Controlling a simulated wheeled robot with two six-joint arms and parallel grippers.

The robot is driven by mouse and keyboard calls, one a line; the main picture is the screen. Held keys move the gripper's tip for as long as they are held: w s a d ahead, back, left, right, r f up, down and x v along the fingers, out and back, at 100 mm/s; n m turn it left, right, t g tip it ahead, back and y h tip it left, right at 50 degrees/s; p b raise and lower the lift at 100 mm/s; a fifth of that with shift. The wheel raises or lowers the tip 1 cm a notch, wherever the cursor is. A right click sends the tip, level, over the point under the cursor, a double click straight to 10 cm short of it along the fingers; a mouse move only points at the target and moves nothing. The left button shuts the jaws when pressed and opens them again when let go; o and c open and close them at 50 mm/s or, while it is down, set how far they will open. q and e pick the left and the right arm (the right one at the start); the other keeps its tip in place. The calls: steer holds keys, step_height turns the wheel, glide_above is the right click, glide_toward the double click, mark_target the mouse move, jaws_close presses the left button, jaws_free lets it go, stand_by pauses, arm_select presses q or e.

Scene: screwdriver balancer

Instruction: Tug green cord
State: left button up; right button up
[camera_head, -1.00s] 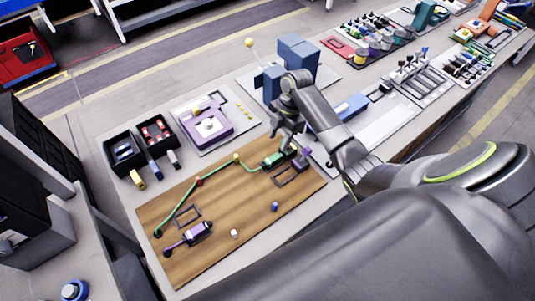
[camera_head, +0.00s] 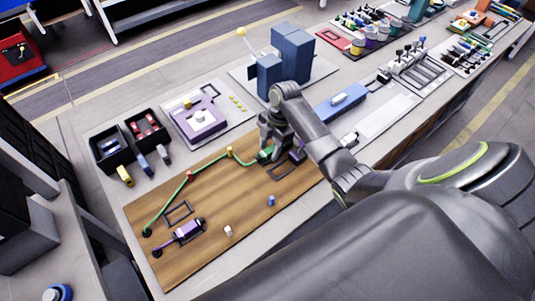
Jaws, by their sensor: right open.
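The green cord (camera_head: 207,163) runs across the wooden board (camera_head: 190,262), past a red peg (camera_head: 190,176) and a yellow peg (camera_head: 230,152), down to a dark green end (camera_head: 147,232) at the board's left. Its right end meets a green block (camera_head: 264,154), partly hidden by my right gripper. My right gripper (camera_head: 268,146) is open, pointing down at the green block; whether it touches the block I cannot tell. My left gripper is not in view.
A purple tool (camera_head: 188,231) lies at the board's lower left. White (camera_head: 228,231) and blue (camera_head: 271,201) pegs stand near the front. A purple piece (camera_head: 297,154) stands right of the gripper. Black bins (camera_head: 112,150) and blue blocks (camera_head: 292,54) stand behind.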

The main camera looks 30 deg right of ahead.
jaws_close()
steer(key=shift+s+a, duration=0.1)
steer(key=shift+a, duration=0.1)
stand_by(0.6)
steer(key=shift+d+p, duration=0.1)
steer(key=shift+p, duration=0.25)
stand_by(0.4)
jaws_free()
steer(key=shift+d, duration=0.1)
